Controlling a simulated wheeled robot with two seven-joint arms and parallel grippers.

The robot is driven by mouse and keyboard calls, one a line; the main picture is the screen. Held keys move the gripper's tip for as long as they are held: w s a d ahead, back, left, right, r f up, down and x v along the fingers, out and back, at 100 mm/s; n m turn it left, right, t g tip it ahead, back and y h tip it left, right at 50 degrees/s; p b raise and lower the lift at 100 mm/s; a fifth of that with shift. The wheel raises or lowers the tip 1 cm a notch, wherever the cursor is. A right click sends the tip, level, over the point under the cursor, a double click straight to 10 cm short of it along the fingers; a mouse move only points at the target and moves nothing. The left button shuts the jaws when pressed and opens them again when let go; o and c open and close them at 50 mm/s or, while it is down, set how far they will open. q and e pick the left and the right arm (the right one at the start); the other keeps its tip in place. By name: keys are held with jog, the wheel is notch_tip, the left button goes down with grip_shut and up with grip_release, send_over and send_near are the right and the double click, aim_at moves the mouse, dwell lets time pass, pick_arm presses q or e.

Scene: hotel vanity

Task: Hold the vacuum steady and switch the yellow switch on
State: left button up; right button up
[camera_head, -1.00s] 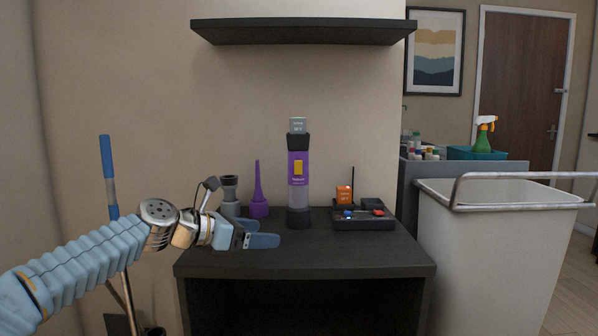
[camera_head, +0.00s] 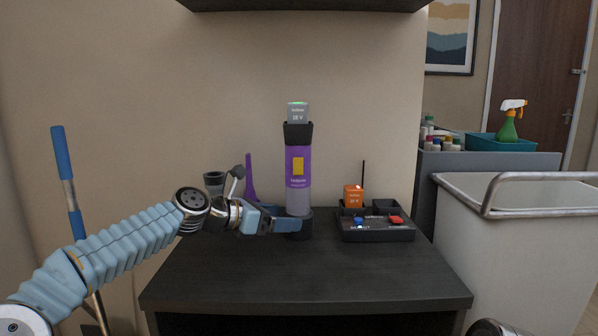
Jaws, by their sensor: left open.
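The handheld vacuum (camera_head: 298,200) stands upright on the dark vanity top, purple in the middle with a clear lower part and a black base. Its yellow switch (camera_head: 298,167) faces me on the purple body. A grey battery block marked 28 V (camera_head: 298,112) with a green light sits on top. My left gripper (camera_head: 290,226) is open and low at the vacuum's base; its blue fingers overlap the base's left and front in the picture. I cannot tell whether they touch it. My right gripper is not in view.
A purple nozzle (camera_head: 251,182) and a dark grey attachment (camera_head: 214,182) stand behind my left wrist. A black charger (camera_head: 377,232) with an orange battery (camera_head: 353,196) is right of the vacuum. A shelf (camera_head: 300,4) hangs above. The front vanity top (camera_head: 310,275) is clear.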

pick_arm(q)
jog(key=shift+p+x, duration=0.35)
jog(key=shift+x, duration=1.85)
jog(key=c, duration=0.4)
jog(key=o, duration=0.4)
